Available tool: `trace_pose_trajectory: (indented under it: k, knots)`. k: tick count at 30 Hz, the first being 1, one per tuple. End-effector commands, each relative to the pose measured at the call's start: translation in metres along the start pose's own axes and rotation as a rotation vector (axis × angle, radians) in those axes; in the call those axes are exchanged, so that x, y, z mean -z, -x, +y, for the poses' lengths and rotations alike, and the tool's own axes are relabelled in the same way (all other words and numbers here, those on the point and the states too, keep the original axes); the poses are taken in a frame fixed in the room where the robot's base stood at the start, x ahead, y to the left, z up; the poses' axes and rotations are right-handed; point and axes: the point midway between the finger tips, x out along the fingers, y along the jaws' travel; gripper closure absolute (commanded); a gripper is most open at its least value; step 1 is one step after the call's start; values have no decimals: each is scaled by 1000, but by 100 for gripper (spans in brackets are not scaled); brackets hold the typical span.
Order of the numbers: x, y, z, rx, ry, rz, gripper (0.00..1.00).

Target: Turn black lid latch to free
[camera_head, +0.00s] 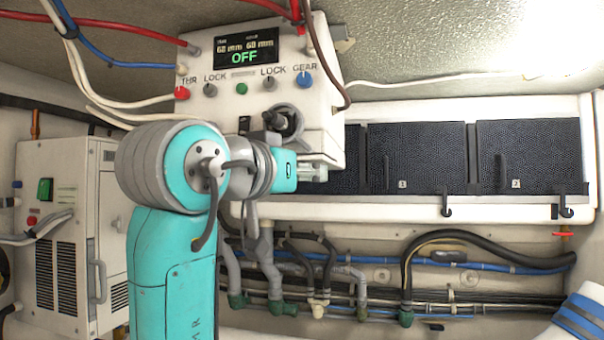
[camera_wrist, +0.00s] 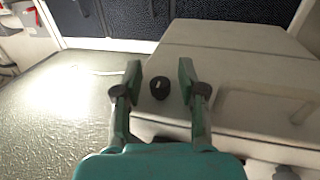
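A small round black knob (camera_wrist: 160,88) with a pale mark on top, which looks like the black lid latch, sits at the edge of a pale surface in the wrist view. My gripper (camera_wrist: 159,68) is open, with one finger on each side of the knob in the picture. A gap shows on both sides, and I see no contact. I cannot tell how far the fingertips are from it in depth. In the head view my gripper (camera_head: 313,170) is at the lower right of the white control box (camera_head: 226,105), and I cannot make out the knob there.
The control box shows OFF and carries red, grey and blue knobs, with cables above. Dark textured panels (camera_head: 417,155) with black hooks line the wall at right. Pipes and hoses (camera_head: 440,250) run below. A white cabinet (camera_head: 70,235) stands at left.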

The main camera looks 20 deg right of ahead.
Motion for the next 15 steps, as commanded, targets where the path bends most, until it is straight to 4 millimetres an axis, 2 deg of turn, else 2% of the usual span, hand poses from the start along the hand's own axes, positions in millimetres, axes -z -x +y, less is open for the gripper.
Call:
trace_pose_trajectory:
  k: [1,3,4,11,15]
  knots:
    - [0,0,0,0,0,0,77]
    - [0,0,0,0,0,0,95]
    - [0,0,0,0,0,0,100]
    - [0,0,0,-10,1,-1,100]
    - [0,0,-1,-78,2,-4,100]
